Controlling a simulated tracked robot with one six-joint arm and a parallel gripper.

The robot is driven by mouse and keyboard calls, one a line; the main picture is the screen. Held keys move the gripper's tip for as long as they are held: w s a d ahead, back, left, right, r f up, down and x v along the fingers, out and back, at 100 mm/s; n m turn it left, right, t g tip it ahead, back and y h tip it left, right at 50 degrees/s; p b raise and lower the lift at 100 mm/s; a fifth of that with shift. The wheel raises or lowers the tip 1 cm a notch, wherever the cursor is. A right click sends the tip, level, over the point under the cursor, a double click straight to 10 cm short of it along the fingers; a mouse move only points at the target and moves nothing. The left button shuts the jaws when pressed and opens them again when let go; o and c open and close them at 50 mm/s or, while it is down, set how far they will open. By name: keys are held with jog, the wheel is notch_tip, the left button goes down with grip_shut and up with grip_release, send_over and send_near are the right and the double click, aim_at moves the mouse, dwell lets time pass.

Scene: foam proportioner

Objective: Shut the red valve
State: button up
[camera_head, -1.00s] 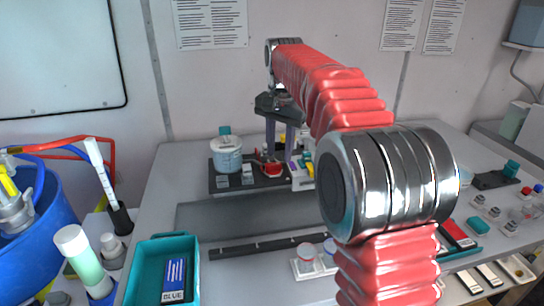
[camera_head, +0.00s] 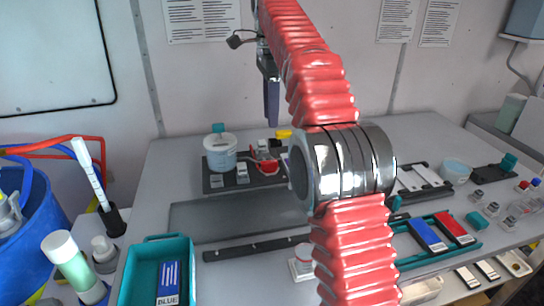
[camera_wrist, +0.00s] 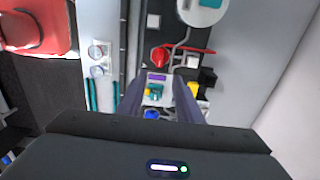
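The red valve (camera_head: 264,163) sits on a dark plate at the back of the bench, to the right of a white pot. In the wrist view its red handle (camera_wrist: 159,57) and a red bar show just beyond the fingertips. My gripper (camera_head: 272,120) points down, above and behind the valve in the head view, apart from it. In the wrist view the fingers of my gripper (camera_wrist: 158,76) are spread with a gap between them. Nothing is held; a small grey block with teal and yellow parts shows below the gap. The valve's right side is partly hidden in the head view.
The white pot (camera_head: 221,152) with a teal knob stands left of the valve. Small grey blocks (camera_head: 243,173) stand in front of it. A yellow part (camera_head: 284,134) is close by. A teal tray (camera_head: 136,278) is at the front left. The grey mat (camera_head: 225,217) is clear.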

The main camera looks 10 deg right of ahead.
aim_at(271, 161)
jog(key=shift+f, duration=0.1)
dwell(0.3)
jog(key=shift+f, duration=6.8)
jog(key=shift+c, duration=0.3)
grip_shut()
jog(key=shift+d, duration=0.25)
jog(key=shift+a, duration=0.25)
